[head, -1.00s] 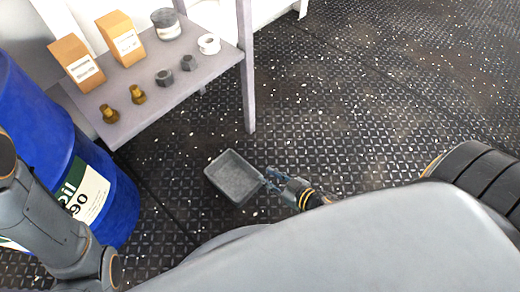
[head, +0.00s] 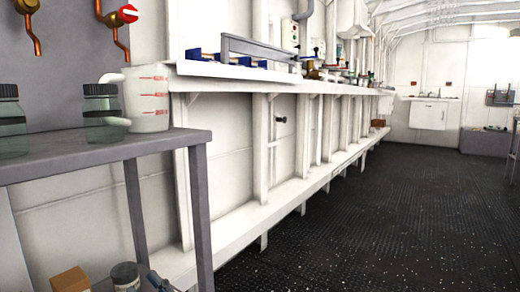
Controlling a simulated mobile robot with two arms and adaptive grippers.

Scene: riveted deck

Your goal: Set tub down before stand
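The tub is not in view. The stand is likely the grey metal table (head: 100,146) at the left, with square legs and a lower shelf mostly below the frame. Neither gripper can be made out.
A cardboard box (head: 70,282) and a small jar (head: 124,274) show low by the table. A long white bench (head: 300,85) runs along the wall, with a low white ledge (head: 250,225). The dark patterned floor (head: 400,220) is clear at the right.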

